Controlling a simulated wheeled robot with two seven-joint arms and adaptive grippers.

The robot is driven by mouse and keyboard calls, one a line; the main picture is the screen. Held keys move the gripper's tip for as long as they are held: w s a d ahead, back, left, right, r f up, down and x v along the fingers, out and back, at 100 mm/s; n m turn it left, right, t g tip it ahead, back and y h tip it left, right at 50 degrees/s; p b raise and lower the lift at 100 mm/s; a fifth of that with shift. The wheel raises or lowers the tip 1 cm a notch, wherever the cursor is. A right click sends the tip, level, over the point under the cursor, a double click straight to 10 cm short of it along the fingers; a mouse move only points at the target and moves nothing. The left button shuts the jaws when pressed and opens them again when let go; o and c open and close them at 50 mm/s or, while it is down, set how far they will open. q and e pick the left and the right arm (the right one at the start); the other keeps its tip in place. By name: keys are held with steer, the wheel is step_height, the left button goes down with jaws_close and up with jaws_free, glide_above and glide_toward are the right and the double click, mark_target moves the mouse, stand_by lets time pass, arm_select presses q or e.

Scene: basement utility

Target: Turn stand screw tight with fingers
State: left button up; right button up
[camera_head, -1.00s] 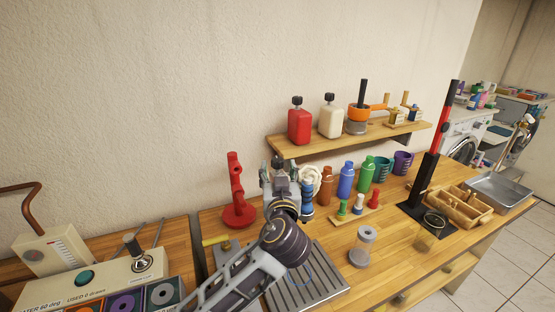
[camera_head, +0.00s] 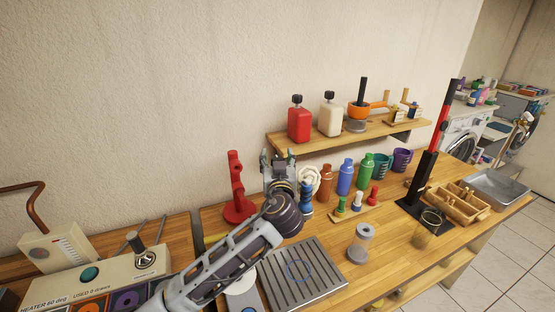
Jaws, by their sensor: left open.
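A red stand (camera_head: 237,190) with a round base and an upright post stands on the wooden bench near the wall. I cannot make out a separate screw on it. A tall black and red stand (camera_head: 430,160) rises from a black plate at the right of the bench. My left gripper (camera_head: 278,156) is open, its fingers pointing up toward the wall, just right of the red stand's post. I see nothing between the fingers, and no contact with the stand is clear. My left arm hides part of the bench in front. My right gripper is not in view.
A grey slatted tray (camera_head: 305,272) lies at the front. A wall shelf (camera_head: 350,138) holds red and white containers.

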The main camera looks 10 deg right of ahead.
arm_select(q)
steer(key=c, duration=1.1)
steer(key=shift+o, duration=0.2)
